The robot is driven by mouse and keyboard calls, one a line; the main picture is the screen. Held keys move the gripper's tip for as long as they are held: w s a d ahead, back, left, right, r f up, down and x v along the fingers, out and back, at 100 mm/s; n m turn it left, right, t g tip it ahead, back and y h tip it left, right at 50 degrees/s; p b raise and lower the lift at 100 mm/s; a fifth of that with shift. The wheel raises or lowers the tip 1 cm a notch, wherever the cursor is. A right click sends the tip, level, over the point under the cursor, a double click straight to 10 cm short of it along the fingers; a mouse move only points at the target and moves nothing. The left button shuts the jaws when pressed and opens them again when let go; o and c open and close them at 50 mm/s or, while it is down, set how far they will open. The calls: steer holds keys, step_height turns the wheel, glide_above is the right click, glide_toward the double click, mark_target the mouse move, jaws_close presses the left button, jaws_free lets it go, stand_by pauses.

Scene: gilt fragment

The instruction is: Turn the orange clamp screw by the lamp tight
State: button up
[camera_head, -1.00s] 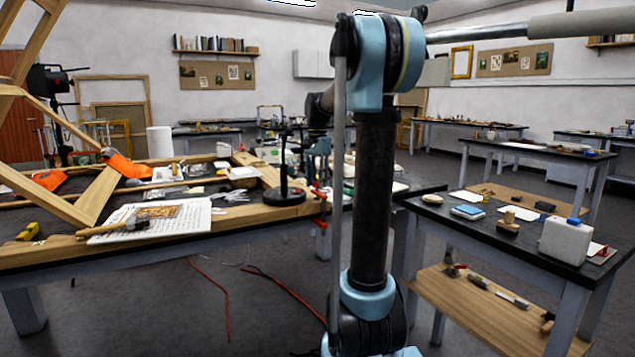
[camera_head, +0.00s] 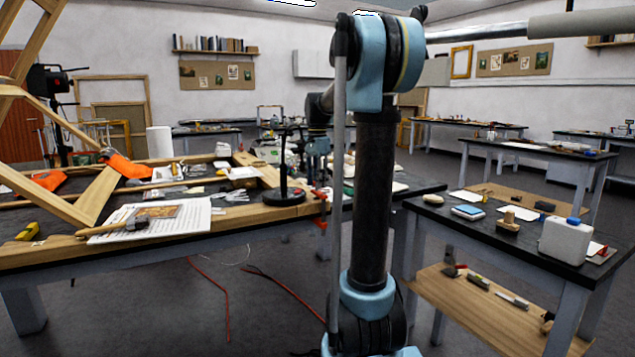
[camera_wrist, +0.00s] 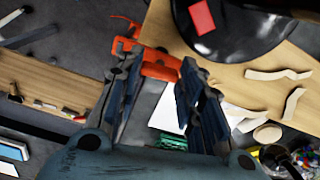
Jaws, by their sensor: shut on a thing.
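The orange clamp (camera_wrist: 160,65) is at the table's edge in the wrist view, beside the round black lamp base (camera_wrist: 245,35). In the head view the clamp (camera_head: 320,223) shows small at the table's right end, right of the lamp (camera_head: 284,196). My gripper (camera_wrist: 158,62) has its two fingers on either side of an orange part of the clamp and is shut on it, with the fingers still some way apart. The exact contact with the screw is hidden by the fingers. In the head view my wrist (camera_head: 317,146) is above the clamp, partly behind my arm.
A red piece (camera_wrist: 201,17) lies on the lamp base. Pale curled strips (camera_wrist: 278,74) lie on the wooden table edge near it. A wooden easel-like frame (camera_head: 100,195) and papers (camera_head: 180,219) occupy the left table. Red cables (camera_head: 225,300) run on the floor.

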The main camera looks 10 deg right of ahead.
steer(key=o, duration=1.1)
steer(key=shift+c, duration=0.2)
step_height(320, 180, up, 12)
steer(key=shift+f, duration=0.1)
